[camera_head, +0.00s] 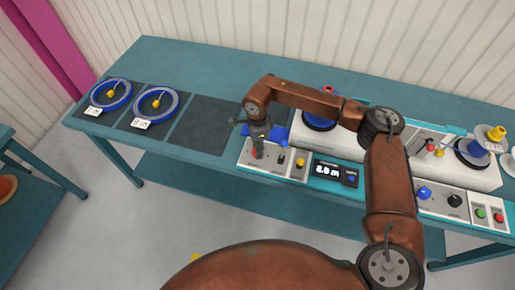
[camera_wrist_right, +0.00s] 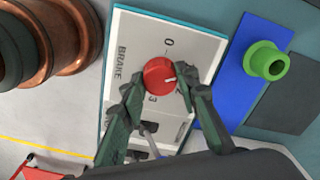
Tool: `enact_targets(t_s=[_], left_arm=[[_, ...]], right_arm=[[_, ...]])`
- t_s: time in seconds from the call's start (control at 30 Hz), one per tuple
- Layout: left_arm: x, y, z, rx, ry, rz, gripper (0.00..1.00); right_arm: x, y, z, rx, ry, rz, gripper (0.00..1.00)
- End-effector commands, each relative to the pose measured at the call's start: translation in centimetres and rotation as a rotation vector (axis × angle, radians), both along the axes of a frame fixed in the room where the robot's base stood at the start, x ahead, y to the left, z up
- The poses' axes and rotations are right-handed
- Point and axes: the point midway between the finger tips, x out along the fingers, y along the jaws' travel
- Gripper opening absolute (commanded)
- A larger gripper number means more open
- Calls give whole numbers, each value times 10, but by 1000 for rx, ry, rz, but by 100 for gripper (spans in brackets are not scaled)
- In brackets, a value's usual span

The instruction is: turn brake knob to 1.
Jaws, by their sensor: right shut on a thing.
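The brake knob (camera_wrist_right: 160,76) is a round red knob on a white panel (camera_wrist_right: 125,35) marked BRAKE. Its white pointer mark faces right in the wrist view. A 0 shows above the knob and a 3 below it; numerals between them on the right are hidden by a finger. My right gripper (camera_wrist_right: 158,90) is shut on the knob, one finger at each side. In the head view my right gripper (camera_head: 257,146) is over the left end of the control panel, with a bit of the red knob (camera_head: 255,153) showing. My left gripper is not in view.
A black knob (camera_head: 281,159) and a yellow knob (camera_head: 300,163) sit right of the brake knob, then a display (camera_head: 328,170).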

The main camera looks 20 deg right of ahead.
Motion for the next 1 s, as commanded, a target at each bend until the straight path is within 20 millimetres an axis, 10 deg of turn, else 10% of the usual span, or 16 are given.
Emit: enact_targets(t_s=[0.27,0.3,0.53,1.0], left_arm=[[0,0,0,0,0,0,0],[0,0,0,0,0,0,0],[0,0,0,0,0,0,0],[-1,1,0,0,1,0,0]], right_arm=[[1,0,1,1,-3,-1,5],[1,0,1,1,-3,-1,31],[0,0,1,0,-1,-1,47],[1,0,21,0,-3,-2,47]])
